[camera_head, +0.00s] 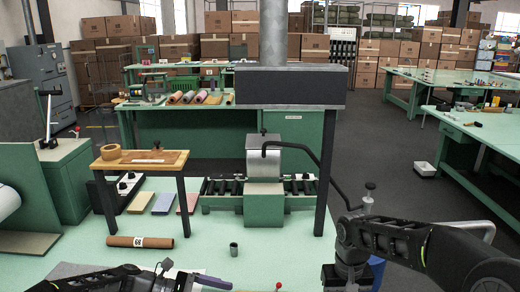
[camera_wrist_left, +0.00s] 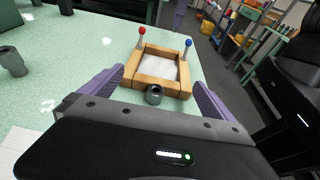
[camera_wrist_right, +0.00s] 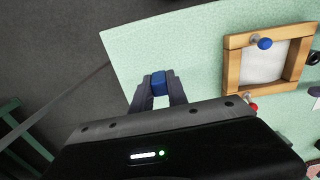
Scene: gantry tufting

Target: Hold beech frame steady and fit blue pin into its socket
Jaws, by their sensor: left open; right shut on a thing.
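The beech frame (camera_wrist_left: 137,83) lies on the pale green table, around a white sheet. My left gripper (camera_wrist_left: 160,78) is open, its purple fingers on either side of the frame's near part; contact cannot be told. A dark ring-like socket (camera_wrist_left: 154,95) sits at the frame's near edge. A red-headed knob (camera_wrist_left: 142,31) and a blue-headed knob (camera_wrist_left: 188,43) stand at the far corners. My right gripper (camera_wrist_right: 158,88) is shut on a short blue piece (camera_wrist_right: 158,80), which looks like the blue pin. In the right wrist view it is left of the frame (camera_wrist_right: 234,66), apart from it.
A grey cup-like cylinder (camera_head: 234,249) and a brown roll (camera_head: 140,242) stand and lie on the table. A green roller machine (camera_head: 263,200) and a small wooden stand (camera_head: 141,165) are behind them. The table edge drops to dark floor beside my right gripper.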

